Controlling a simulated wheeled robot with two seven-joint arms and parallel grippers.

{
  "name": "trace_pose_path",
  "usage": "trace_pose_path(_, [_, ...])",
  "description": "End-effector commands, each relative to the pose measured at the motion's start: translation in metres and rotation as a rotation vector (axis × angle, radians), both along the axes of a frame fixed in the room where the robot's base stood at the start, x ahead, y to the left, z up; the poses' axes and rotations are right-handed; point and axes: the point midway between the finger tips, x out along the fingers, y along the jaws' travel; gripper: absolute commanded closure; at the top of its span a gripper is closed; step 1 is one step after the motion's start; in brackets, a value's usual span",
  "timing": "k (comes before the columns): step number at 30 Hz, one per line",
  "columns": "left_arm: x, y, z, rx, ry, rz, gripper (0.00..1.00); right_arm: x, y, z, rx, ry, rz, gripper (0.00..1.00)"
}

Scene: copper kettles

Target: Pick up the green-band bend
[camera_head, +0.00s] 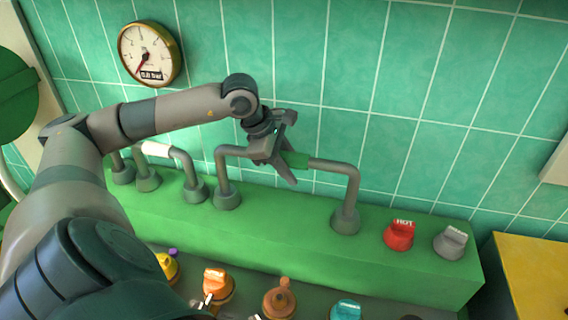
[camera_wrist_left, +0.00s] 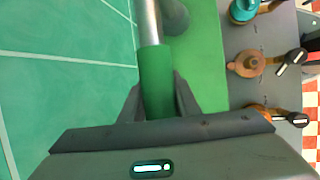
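The green-band bend is a grey U-shaped pipe (camera_head: 345,170) with a green band (camera_head: 295,160) on its level top. Its two legs stand in grey sockets on the green ledge. My left gripper (camera_head: 284,171) is over the bend's top, with one finger passing in front of the pipe. In the left wrist view the green band (camera_wrist_left: 155,75) lies between the two fingers (camera_wrist_left: 158,100), which look shut against its sides. The far finger and the band's left end are hidden in the head view. My right gripper is not in view.
A white-band bend (camera_head: 156,149) stands left on the green ledge (camera_head: 285,235). A red HOT knob (camera_head: 399,235) and a grey knob (camera_head: 451,242) are at right. Several coloured knobs line the lower front. A tiled wall (camera_head: 430,100) with a gauge (camera_head: 149,53) is close behind.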

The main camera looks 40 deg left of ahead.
Motion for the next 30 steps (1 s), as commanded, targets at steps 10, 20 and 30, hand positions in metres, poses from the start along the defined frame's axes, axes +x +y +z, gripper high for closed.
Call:
trace_pose_path(10, [0.001,0.000,0.002,0.000,-0.005,0.000,0.90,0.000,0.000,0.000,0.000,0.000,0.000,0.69])
trace_pose_path(20, [0.002,0.000,0.014,-0.001,-0.007,0.000,0.90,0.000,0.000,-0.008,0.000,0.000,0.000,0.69])
trace_pose_path(30, [0.003,-0.006,0.045,-0.004,-0.009,-0.003,0.90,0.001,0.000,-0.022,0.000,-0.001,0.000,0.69])
